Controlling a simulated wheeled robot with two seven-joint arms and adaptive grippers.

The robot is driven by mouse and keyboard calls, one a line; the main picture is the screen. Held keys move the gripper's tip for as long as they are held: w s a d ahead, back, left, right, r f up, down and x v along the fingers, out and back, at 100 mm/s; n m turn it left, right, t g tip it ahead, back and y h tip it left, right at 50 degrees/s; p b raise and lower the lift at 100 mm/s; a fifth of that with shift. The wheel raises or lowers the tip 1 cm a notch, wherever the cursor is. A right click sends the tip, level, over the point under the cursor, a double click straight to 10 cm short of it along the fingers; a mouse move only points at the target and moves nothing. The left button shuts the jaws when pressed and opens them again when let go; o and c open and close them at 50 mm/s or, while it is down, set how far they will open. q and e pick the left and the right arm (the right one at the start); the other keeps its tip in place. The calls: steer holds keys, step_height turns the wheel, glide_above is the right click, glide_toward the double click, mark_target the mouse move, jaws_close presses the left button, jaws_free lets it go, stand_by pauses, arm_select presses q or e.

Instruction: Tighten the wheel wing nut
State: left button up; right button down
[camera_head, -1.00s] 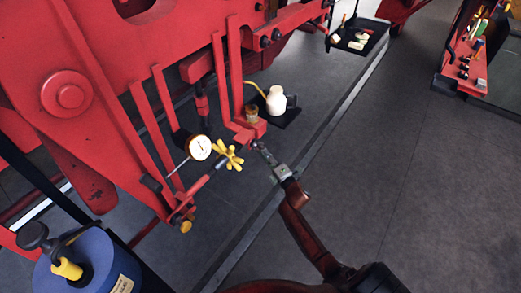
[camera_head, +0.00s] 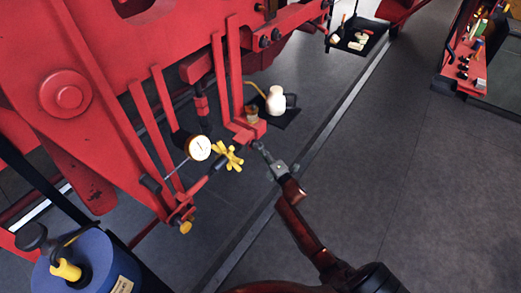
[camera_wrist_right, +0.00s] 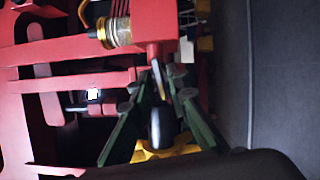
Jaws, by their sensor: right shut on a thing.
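My right gripper (camera_head: 260,148) reaches up from below to the underside of the red block at the end of the red hanger. In the right wrist view its green-grey fingers (camera_wrist_right: 158,78) close in on a thin, pale piece just under the red block, which I take to be the wing nut (camera_wrist_right: 160,82). Most of this piece is hidden by the fingers. A yellow star-shaped handwheel (camera_head: 228,156) stands just left of the gripper, apart from it; its yellow edge also shows low in the wrist view (camera_wrist_right: 165,152). My left gripper is not in view.
A round white gauge (camera_head: 199,148) sits left of the handwheel. A blue drum (camera_head: 85,270) stands at lower left.

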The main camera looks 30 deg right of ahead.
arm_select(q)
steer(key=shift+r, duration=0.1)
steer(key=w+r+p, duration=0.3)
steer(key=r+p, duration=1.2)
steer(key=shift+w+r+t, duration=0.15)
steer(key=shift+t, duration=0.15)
arm_select(e)
steer(key=m+g+y, duration=0.1)
steer(key=m+g, duration=0.1)
steer(key=m, duration=0.3)
steer(key=m+g+y, duration=0.2)
steer(key=m, duration=0.3)
steer(key=m+g+y, duration=0.1)
steer(key=m+g, duration=0.1)
steer(key=m, duration=0.3)
steer(key=shift+d+r+y, duration=0.3)
steer(key=shift+d, duration=0.05)
steer(key=shift+w+r, duration=0.15)
steer(key=c, duration=2.1)
jaws_free()
